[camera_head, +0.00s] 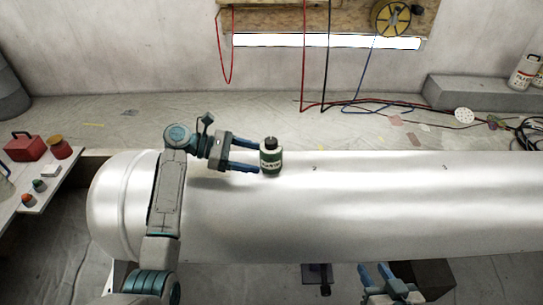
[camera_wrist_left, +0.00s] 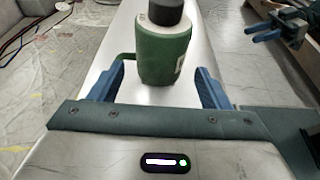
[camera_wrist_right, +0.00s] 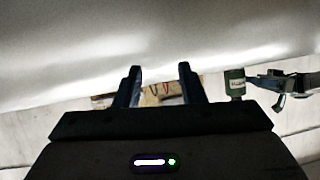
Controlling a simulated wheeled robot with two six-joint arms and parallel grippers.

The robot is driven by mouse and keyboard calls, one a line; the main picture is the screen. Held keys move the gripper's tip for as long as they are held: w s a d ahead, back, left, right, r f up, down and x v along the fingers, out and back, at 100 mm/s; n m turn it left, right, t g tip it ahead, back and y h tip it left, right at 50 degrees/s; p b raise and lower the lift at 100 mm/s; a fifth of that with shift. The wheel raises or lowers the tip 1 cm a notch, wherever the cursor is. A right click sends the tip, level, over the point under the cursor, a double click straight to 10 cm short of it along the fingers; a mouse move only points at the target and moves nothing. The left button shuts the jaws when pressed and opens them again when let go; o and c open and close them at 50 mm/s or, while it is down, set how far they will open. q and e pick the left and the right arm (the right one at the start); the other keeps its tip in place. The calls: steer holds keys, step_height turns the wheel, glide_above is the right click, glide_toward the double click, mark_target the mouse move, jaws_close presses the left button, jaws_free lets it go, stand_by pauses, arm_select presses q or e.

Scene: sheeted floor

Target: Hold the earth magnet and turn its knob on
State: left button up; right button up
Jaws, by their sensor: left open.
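The earth magnet (camera_head: 270,162) is a green cylinder with a pale label and a black knob (camera_head: 270,142) on top. It stands upright on a large white pipe (camera_head: 400,200). My left gripper (camera_head: 257,159) is open at its left, fingertips reaching its near side. In the left wrist view the magnet (camera_wrist_left: 163,55) shows just beyond and between the open fingers, with no clear grip. My right gripper (camera_head: 374,268) is open and empty, low in front of the pipe. In the right wrist view the magnet (camera_wrist_right: 235,82) is small, right of the fingers.
A side table (camera_head: 45,185) at left holds a red box (camera_head: 25,148) and small jars. A dark box (camera_head: 435,276) lies beside my right gripper. Cables (camera_head: 370,105) and a grey block (camera_head: 470,92) lie behind the pipe. The pipe's top right of the magnet is clear.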

mark_target(267, 160)
arm_select(q)
steer(key=shift+d+f+b, duration=0.2)
steer(key=shift+d+b, duration=0.25)
steer(key=shift+d+r, duration=0.1)
steer(key=shift+p+x, duration=0.85)
steer(key=shift+d+p, duration=0.45)
steer(key=shift+d, duration=0.15)
steer(key=shift+d+f, duration=0.35)
steer(key=shift+d, duration=0.05)
arm_select(e)
steer(key=shift+s+a+f+g, duration=0.1)
steer(key=shift+s+f+g, duration=0.9)
steer(key=shift+s, duration=0.15)
steer(key=shift+s+a+f+g, duration=0.1)
steer(key=shift+s+f+g, duration=0.75)
steer(key=shift+s+g, duration=0.25)
arm_select(q)
steer(key=shift+c, duration=0.4)
